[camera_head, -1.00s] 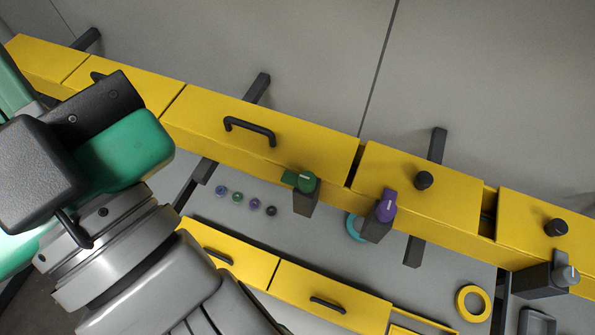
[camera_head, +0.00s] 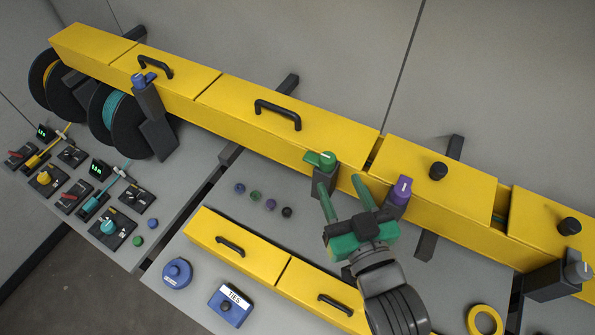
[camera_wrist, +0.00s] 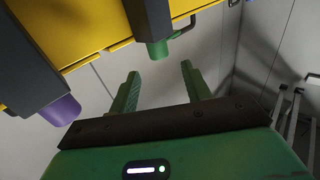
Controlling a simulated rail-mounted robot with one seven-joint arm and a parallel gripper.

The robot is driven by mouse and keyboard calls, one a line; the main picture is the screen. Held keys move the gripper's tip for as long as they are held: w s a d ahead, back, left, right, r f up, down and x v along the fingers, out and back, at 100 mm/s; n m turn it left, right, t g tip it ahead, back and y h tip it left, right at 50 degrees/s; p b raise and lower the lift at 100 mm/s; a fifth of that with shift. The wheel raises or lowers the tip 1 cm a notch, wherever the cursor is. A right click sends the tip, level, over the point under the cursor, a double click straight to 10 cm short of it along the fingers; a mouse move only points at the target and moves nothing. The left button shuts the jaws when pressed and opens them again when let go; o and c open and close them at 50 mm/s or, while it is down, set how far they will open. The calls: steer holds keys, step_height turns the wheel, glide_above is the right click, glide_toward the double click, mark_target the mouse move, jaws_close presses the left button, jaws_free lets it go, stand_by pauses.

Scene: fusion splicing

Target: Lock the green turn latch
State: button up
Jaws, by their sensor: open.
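The green turn latch (camera_head: 327,161) sits on a dark bracket at the front edge of the long yellow cover (camera_head: 270,95). Its green lever points left in the head view. My gripper (camera_head: 341,186) is open and empty, with two green fingers spread just below and right of the latch, pointing toward the yellow rail. In the wrist view, the green latch (camera_wrist: 158,50) shows beyond the fingertips, roughly between them in the picture. My gripper (camera_wrist: 160,70) appears not to touch it. My fingers hide part of the latch's bracket in the head view.
A purple turn latch (camera_head: 401,190) stands close to the right of my gripper; it also shows in the wrist view (camera_wrist: 62,110). A grey latch (camera_head: 577,271) is at far right.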

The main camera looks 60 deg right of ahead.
mark_target(330, 161)
steer(key=shift+w+d, duration=0.1)
steer(key=shift+d, duration=0.1)
steer(key=p+x, duration=0.2)
steer(key=x, duration=0.5)
steer(key=shift+p, duration=0.3)
steer(key=shift+w+d, duration=0.15)
steer(key=shift+d, duration=0.05)
steer(key=shift+f, duration=0.1)
steer(key=c, duration=0.9)
steer(key=shift+c, duration=0.2)
